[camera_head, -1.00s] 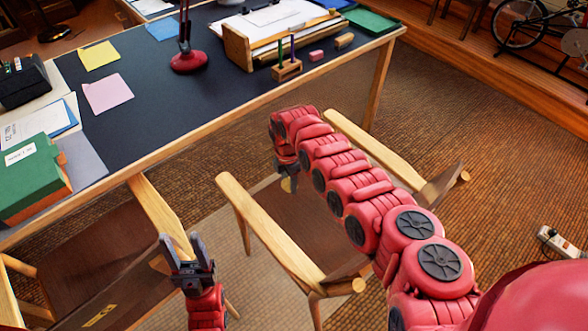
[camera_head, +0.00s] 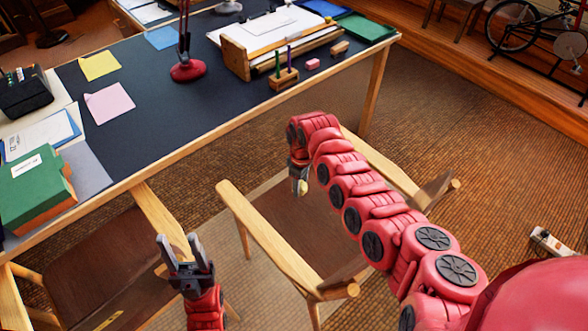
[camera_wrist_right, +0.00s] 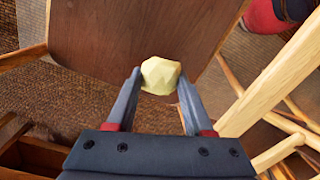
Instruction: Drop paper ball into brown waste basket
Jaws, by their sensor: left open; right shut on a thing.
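A small pale-yellow paper ball (camera_wrist_right: 160,76) is pinched between the fingertips of my right gripper (camera_wrist_right: 158,84) in the right wrist view. In the head view, my right gripper (camera_head: 299,180) points down over a wooden chair, with the ball (camera_head: 302,188) just showing at its tips. My left gripper (camera_head: 184,250) is open and empty, low at the lower left between two chairs. I cannot make out a brown waste basket for certain in either view.
A wooden chair (camera_head: 262,236) is below the right gripper, and another chair (camera_head: 95,255) is at the lower left. A dark-topped desk (camera_head: 150,105) spans the back left. Open brown carpet (camera_head: 440,130) lies to the right. A power strip (camera_head: 552,243) is at the far right.

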